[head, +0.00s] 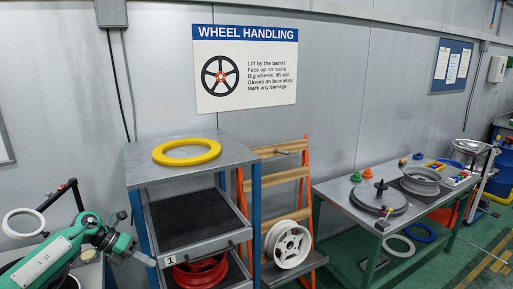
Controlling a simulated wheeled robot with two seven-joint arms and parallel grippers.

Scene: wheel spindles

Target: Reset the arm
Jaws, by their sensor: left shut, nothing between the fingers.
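My left arm (50,255), green and white, comes in from the lower left corner. My left gripper (148,261) is at its end, low in the picture, by the left side of the blue-legged rack. It is shut and I see nothing held in it. It looks close to the rack's left front leg, but I cannot tell whether they touch. My right gripper is not in view.
The blue-legged rack (135,165) carries a yellow ring (187,151) on top and a red wheel (200,272) low down. A white wheel (288,245) rests on an orange-framed rack. A grey workbench (335,190) with wheel parts stands right. Green floor (440,262) shows there.

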